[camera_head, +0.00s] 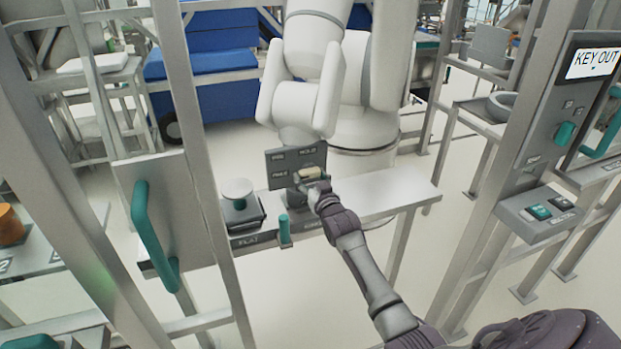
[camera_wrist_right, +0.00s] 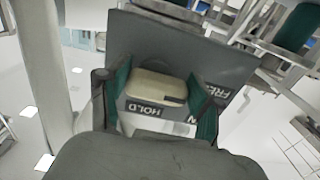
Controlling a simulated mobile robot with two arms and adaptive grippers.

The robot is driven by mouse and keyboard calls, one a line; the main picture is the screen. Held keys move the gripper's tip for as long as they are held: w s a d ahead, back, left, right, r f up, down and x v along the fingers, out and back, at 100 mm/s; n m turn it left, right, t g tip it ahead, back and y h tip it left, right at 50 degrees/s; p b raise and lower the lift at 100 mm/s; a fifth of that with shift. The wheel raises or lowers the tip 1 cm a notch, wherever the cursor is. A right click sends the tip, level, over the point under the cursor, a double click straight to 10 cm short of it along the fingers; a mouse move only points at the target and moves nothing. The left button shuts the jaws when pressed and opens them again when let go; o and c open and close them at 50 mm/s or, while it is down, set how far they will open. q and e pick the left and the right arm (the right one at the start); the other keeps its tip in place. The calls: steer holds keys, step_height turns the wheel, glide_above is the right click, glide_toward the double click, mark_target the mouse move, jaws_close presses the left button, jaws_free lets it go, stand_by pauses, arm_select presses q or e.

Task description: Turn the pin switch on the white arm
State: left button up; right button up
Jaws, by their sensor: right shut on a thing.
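The pin switch (camera_head: 310,172) is a cream, rounded knob on a dark grey label panel (camera_head: 282,160), in front of the large white arm (camera_head: 385,60). In the right wrist view the knob (camera_wrist_right: 155,86) sits between my teal-padded fingers, with HOLD printed on the panel (camera_wrist_right: 150,40) beside it. My right gripper (camera_head: 314,185) reaches in from the lower right in the head view and is shut on the knob; it also shows in the wrist view (camera_wrist_right: 160,104). Part of the knob is hidden by the gripper in the head view. My left gripper is not in view.
The panel stands on a pale bench (camera_head: 385,195). A white-topped round fixture (camera_head: 238,192) and a small teal lever (camera_head: 284,232) are to its left. A frame post (camera_head: 190,130) with a teal handle (camera_head: 150,235) stands at left, a KEY OUT station (camera_head: 560,100) at right.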

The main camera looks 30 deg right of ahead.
steer(key=shift+m, duration=0.3)
steer(key=m, duration=0.2)
steer(key=m+p, duration=0.1)
steer(key=shift+a+r+m, duration=0.15)
steer(key=shift+m, duration=0.25)
steer(key=m, duration=0.4)
steer(key=shift+w+a+r+m+p, duration=0.1)
steer(key=shift+r+m+p, duration=0.05)
steer(key=shift+m+p, duration=0.15)
steer(key=m, duration=0.4)
steer(key=shift+r, duration=0.2)
steer(key=m, duration=0.4)
steer(key=shift+r+m, duration=0.15)
steer(key=shift+m, duration=0.45)
steer(key=o, duration=1.1)
steer(key=shift+o, duration=0.2)
